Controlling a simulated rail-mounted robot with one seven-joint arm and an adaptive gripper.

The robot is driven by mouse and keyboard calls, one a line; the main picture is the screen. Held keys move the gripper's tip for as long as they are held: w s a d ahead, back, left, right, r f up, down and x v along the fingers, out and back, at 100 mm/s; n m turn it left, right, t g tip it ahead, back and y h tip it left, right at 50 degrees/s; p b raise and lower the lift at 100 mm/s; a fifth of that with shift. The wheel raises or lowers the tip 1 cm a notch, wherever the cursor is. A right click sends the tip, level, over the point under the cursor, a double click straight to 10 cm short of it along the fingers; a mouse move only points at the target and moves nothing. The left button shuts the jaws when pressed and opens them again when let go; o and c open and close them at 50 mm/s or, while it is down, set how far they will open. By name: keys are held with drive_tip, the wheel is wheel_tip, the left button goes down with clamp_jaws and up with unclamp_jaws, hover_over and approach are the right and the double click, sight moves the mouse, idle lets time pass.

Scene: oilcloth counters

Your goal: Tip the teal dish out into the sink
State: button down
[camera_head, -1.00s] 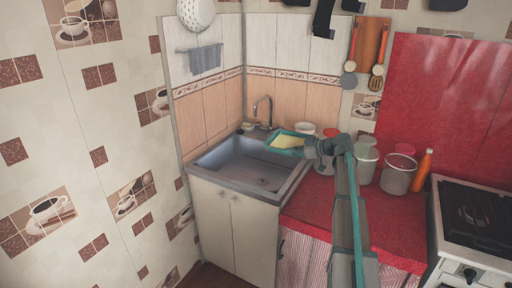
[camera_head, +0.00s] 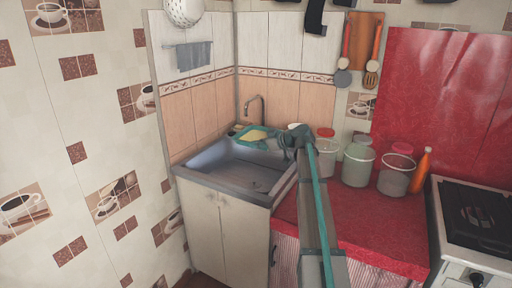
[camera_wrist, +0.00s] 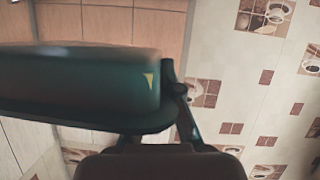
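The teal dish (camera_head: 268,146) is in the air over the back of the sink (camera_head: 222,168), with something yellow (camera_head: 254,135) in it. In the wrist view the dish's dark teal side (camera_wrist: 80,90) fills the left, and a small yellow corner (camera_wrist: 149,79) shows. My gripper (camera_head: 284,142) is at the dish's right edge and appears shut on it; the dark fingers (camera_wrist: 180,100) meet the dish's end in the wrist view. The dish looks tilted, but how much I cannot tell. The sink's basin shows no contents that I can make out.
A curved faucet (camera_head: 258,105) rises behind the dish. A red-lidded jar (camera_head: 325,145) and other canisters (camera_head: 357,163) stand on the red counter (camera_head: 375,225) to the right, near an orange bottle (camera_head: 421,170). A stove (camera_head: 480,215) is at far right.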

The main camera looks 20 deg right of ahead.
drive_tip(key=shift+g, duration=0.3)
wheel_tip(320, 180, down, 5)
drive_tip(key=shift+w+r+p, duration=0.1)
drive_tip(key=shift+p, duration=0.8)
drive_tip(key=g+h+p, duration=0.1)
drive_tip(key=p, duration=0.3)
drive_tip(key=g+h+p, duration=0.1)
drive_tip(key=p, duration=0.3)
drive_tip(key=w+g+h+p, duration=0.1)
drive_tip(key=p, duration=0.3)
drive_tip(key=shift+a+r+g, duration=0.3)
drive_tip(key=shift+a+r, duration=0.1)
drive_tip(key=g+h+p, duration=0.1)
drive_tip(key=p, duration=0.1)
drive_tip(key=w+a+g+h+p, duration=0.1)
drive_tip(key=g+p, duration=0.1)
drive_tip(key=shift+n+h, duration=0.3)
drive_tip(key=shift+h, duration=0.1)
drive_tip(key=shift+f+g, duration=0.1)
drive_tip(key=shift+g, duration=0.2)
idle(1.6)
